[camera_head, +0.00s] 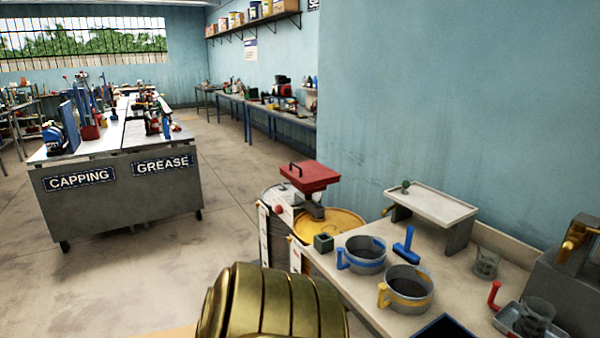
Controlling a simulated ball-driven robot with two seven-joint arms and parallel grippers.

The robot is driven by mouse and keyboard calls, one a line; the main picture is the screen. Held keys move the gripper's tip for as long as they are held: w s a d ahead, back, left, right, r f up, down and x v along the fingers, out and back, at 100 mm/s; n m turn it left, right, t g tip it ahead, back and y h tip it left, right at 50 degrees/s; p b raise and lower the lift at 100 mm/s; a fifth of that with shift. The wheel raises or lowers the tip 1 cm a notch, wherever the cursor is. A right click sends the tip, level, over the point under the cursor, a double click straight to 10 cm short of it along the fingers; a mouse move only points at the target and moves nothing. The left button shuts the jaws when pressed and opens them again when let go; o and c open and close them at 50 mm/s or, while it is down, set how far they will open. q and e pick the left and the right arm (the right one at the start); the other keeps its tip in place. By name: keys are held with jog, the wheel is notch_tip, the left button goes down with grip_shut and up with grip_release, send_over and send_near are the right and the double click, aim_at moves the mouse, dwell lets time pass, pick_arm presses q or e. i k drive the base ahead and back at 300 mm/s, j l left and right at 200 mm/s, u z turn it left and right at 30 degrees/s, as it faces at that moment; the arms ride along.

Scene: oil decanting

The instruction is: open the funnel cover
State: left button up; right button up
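A red square cover (310,178) with a black handle on top sits over what looks like a funnel on a drum. It lies roughly flat, so it appears closed. A grey neck (313,205) shows under it, above the yellow drum top (335,224). The brass ribbed part at the bottom middle appears to be my own arm. Neither of my grippers shows in this view.
Right of the drum, a bench (375,308) holds a blue-handled jug (362,262), a yellow-handled jug (408,297), a blue tool (407,247), a small dark cube (323,243) and a raised shelf (432,205). Open floor (150,270) lies left, before the CAPPING and GREASE tables.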

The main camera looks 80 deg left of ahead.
aim_at(309, 171)
jog(key=u, duration=2.65)
jog(key=i+j+z, duration=0.1)
jog(key=z, duration=0.35)
jog(key=i+j+z, duration=0.15)
jog(key=z, duration=0.3)
jog(key=i+j+z, duration=0.3)
jog(key=j, duration=0.35)
jog(key=i+j+z, duration=0.15)
jog(key=j, duration=0.2)
jog(key=i+j+z, duration=0.15)
jog(key=j, duration=0.2)
jog(key=i+j+z, duration=0.15)
jog(key=j, duration=0.25)
